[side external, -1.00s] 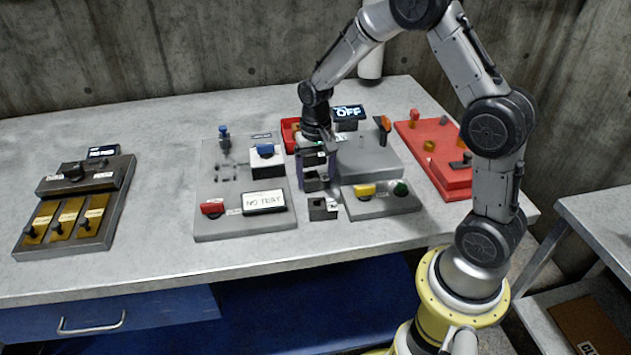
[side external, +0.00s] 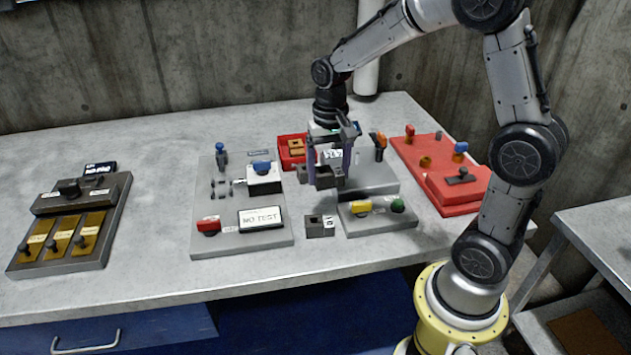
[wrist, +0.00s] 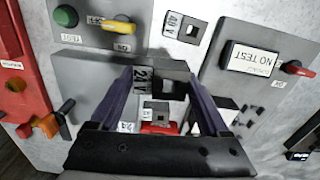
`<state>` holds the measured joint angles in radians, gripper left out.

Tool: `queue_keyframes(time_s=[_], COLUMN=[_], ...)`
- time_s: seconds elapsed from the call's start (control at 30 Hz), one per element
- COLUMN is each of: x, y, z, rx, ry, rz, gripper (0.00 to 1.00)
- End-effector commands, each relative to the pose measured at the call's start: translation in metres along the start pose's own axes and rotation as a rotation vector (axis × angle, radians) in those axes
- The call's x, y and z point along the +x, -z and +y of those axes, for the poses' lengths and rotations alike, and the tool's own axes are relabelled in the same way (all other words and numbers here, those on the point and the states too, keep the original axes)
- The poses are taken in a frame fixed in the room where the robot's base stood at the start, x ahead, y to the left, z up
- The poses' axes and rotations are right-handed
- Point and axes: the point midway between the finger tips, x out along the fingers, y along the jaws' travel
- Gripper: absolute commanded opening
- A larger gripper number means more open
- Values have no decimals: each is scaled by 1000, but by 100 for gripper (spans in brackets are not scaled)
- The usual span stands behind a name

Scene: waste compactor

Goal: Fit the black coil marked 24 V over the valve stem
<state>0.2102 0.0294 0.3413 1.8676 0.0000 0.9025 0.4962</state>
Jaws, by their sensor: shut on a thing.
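My gripper (wrist: 172,88) is shut on the black coil marked 24 V (wrist: 146,76), a dark square block with a square hole, held between the two purple fingers. In the side view, my gripper (side external: 328,176) holds it over the middle of the table, by the grey stepped unit. I cannot tell its exact height. The valve stem is not clearly identifiable; a small brass post (side external: 425,162) stands on the red panel (side external: 412,149) at the right, and that panel also shows in the wrist view (wrist: 32,62).
A similar block marked 48 V (side external: 320,227) stands at the table's front. A red tray (side external: 284,163) with a block lies behind. The NO TEST panel (side external: 205,246) is left of my gripper, the grey stepped unit (side external: 372,178) right. The table's left-centre is clear.

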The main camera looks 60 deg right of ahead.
Motion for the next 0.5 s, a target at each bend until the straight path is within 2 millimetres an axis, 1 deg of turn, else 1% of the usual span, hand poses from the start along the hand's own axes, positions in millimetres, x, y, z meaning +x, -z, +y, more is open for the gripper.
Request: queue_keyframes(time_s=[0.03,0.1,0.2,0.3,0.5], x=[-7,-14,-22,-29,-37], y=[-11,-25,-43,-57,-74], z=[6,14,23,31,40], rx=[0,0,0,0,3], ry=[2,2,2,1,1], rz=[4,3,4,3,2], gripper=[13,13,13,13,13])
